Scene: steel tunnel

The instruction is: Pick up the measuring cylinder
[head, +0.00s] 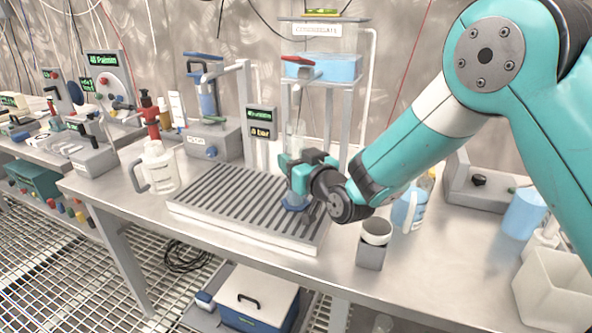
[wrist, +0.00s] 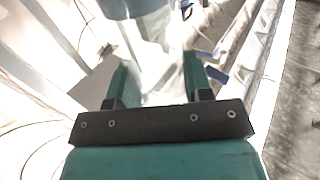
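The measuring cylinder (head: 297,137) is a clear, narrow upright vessel. Its blue foot (head: 294,206) shows below my gripper, over the right part of the slatted grey rack. My gripper (head: 295,172) is around the cylinder's lower body and hides part of it. In the wrist view, the fingers of my gripper (wrist: 160,78) stand apart, with a pale, see-through blurred shape between them. I cannot tell whether both fingers press on it.
The slatted rack (head: 228,198) lies under my gripper. A white jug (head: 158,167) stands left, a grey holder with a cup (head: 371,250) front right, and a blue-filled bottle (head: 409,208) behind it. A stand with a blue tray (head: 325,68) rises behind.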

